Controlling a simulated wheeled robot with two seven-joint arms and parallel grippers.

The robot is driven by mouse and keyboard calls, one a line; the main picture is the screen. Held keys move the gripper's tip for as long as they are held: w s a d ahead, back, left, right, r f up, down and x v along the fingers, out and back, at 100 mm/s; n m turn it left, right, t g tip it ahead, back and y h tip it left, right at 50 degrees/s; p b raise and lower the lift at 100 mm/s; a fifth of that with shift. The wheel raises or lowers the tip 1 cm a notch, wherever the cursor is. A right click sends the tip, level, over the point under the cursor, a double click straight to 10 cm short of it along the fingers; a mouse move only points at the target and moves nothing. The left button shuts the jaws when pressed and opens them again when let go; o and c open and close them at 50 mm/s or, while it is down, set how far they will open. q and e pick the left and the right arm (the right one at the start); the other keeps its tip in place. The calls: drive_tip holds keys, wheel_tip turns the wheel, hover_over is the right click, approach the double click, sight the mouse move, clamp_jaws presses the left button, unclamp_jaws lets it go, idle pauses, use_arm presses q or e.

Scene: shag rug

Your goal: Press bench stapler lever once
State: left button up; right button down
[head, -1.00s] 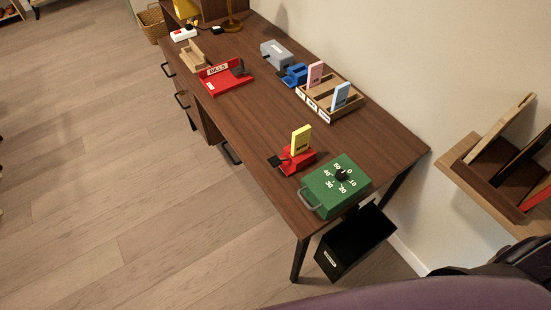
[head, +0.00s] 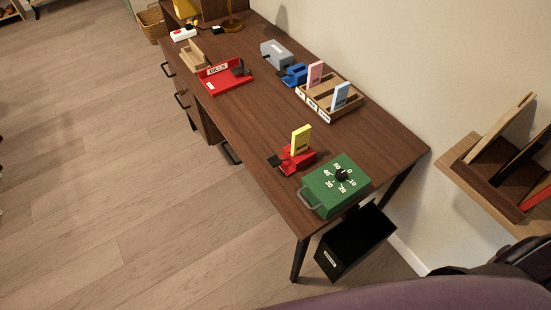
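A small red device (head: 297,161) with a black paddle at its left end stands near the front edge of the wooden desk (head: 262,125). A yellow card (head: 301,140) stands upright at it. This looks like the bench stapler with its lever, but I cannot be sure. A blue device (head: 293,75) and a grey device (head: 276,54) stand farther back by the wall. Neither of my grippers is in view, and nothing touches the red device.
A green box with a numbered dial (head: 336,187) stands right beside the red device. A wooden sorter (head: 318,109) holds pink and blue cards. A red tray (head: 226,84) lies farther left. A black bin (head: 355,240) is below the desk's right end. The desk middle is clear.

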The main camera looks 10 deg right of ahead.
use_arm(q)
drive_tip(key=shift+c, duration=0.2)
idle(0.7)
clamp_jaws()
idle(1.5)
